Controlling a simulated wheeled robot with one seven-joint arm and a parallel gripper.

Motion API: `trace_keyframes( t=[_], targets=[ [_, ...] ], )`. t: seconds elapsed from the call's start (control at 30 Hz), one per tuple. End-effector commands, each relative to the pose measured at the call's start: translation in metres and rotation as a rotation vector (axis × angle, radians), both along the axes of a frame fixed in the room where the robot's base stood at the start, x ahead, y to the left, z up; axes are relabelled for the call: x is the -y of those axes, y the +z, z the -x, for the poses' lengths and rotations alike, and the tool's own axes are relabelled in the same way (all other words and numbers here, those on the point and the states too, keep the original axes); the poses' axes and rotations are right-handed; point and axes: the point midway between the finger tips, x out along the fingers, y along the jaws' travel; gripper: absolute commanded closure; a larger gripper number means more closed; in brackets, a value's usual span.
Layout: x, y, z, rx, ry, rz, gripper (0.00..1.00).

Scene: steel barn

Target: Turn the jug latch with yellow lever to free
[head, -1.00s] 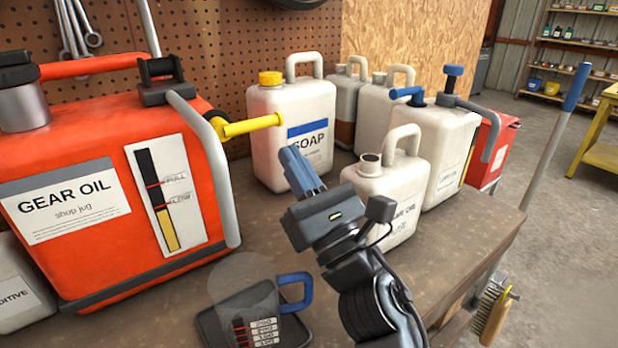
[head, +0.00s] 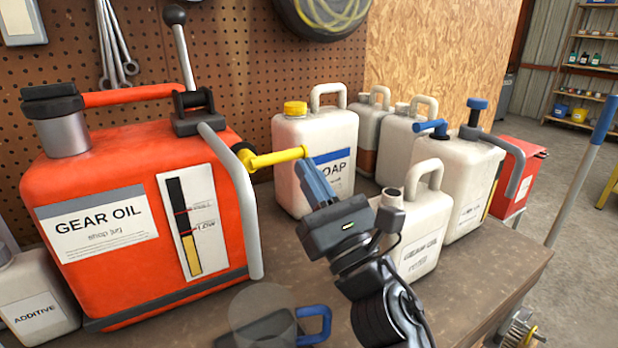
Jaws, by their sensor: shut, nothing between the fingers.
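The orange gear oil jug (head: 130,200) stands on the bench at the left. Its yellow lever (head: 276,158) sticks out to the right from a dark pivot on the jug's upper right side. My gripper (head: 305,168) is shut and empty, its blue-grey fingers pointing up and left. The fingertips are at the lever's free end in the picture; I cannot tell whether they touch it. A lever with a black knob (head: 174,15) rises from the jug's top. The jug's far side is hidden.
The white soap jug (head: 296,198) stands behind my gripper. Several white jugs, one with a blue spout (head: 432,128), stand to the right. Pegboard closes off the back.

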Motion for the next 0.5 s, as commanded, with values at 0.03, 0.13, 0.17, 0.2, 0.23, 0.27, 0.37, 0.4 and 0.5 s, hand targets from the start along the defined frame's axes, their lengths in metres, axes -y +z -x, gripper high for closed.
trace_keyframes(
  t=[0.03, 0.13, 0.17, 0.2, 0.23, 0.27, 0.37, 0.4, 0.5],
  targets=[
    [0.000, 0.001, 0.000, 0.004, 0.001, 0.005, 1.00],
    [0.000, 0.002, 0.000, 0.012, 0.001, 0.017, 1.00],
    [0.000, 0.002, 0.000, 0.014, 0.000, 0.021, 1.00],
    [0.001, 0.003, 0.000, 0.017, 0.000, 0.026, 1.00],
    [0.001, 0.003, -0.001, 0.020, -0.001, 0.029, 1.00],
    [0.001, 0.004, -0.001, 0.023, 0.000, 0.035, 1.00],
    [0.001, 0.007, -0.001, 0.040, 0.000, 0.058, 1.00],
    [0.002, 0.008, -0.001, 0.048, -0.001, 0.071, 1.00],
    [0.003, 0.012, -0.002, 0.076, -0.002, 0.113, 1.00]
  ],
)
